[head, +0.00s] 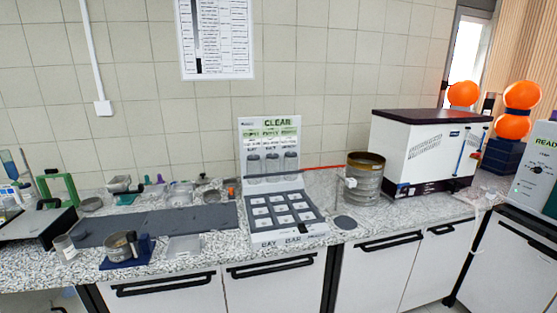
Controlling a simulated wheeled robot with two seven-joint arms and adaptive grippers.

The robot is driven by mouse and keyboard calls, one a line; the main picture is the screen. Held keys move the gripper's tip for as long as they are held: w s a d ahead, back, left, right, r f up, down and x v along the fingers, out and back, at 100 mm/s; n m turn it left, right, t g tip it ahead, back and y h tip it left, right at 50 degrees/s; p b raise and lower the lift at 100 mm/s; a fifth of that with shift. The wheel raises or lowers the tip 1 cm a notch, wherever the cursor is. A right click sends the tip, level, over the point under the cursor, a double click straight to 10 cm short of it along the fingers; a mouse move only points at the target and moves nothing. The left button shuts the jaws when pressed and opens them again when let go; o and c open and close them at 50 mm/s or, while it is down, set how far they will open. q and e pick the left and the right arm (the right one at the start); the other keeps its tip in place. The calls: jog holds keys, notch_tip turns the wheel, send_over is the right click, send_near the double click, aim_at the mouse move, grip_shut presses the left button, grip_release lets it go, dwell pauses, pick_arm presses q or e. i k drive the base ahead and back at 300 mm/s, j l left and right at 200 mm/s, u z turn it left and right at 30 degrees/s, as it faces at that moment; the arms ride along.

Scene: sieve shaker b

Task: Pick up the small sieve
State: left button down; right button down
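I cannot tell for certain which thing is the small sieve. A small round metal vessel with a brownish inside (118,246) stands on a blue base (126,263) near the counter's front edge at left; it may be the small sieve. A shallow round grey dish (91,204) lies further back at left. A larger stack of round metal sieves (366,184) with a brass-coloured top rim stands right of centre. Neither of my grippers shows in the head view.
A display tray (272,232) with an upright back panel stands mid-counter. A dark grey mat (205,219), clear tray (185,246) and metal cup (65,248) are left. A white machine (425,152) stands right of the stack. A grey disc (345,222) lies before it.

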aim_at(117, 243)
jog(key=u, duration=1.3)
